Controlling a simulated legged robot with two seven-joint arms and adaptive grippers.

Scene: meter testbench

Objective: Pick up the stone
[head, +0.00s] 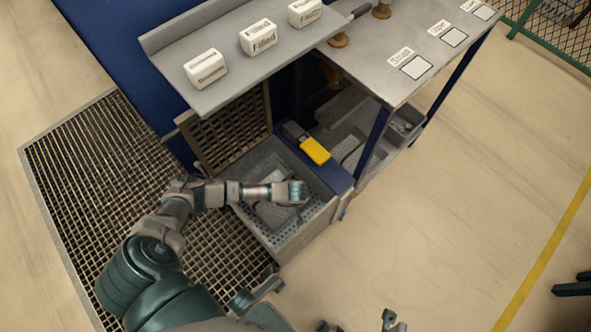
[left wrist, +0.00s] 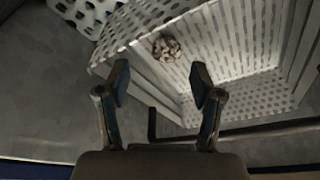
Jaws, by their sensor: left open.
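The stone (left wrist: 167,47), a small brown-grey mottled lump, lies inside a light perforated basket (left wrist: 245,40) in the left wrist view, near the basket's left wall. My left gripper (left wrist: 160,84) is open and empty. Its fingertips appear on either side below the stone in the picture, apart from it. In the head view my left arm reaches into the grey bin under the bench, with the left gripper (head: 298,192) over the basket; I cannot make out the stone there. My right gripper (head: 361,322) shows only at the bottom edge, its two fingertips apart.
The grey bin (head: 283,243) has raised walls. A dark bent rod (left wrist: 152,124) lies beside the basket. A yellow device (head: 315,150) sits on the bin's blue edge. A shelf (head: 225,85) with white label blocks overhangs behind.

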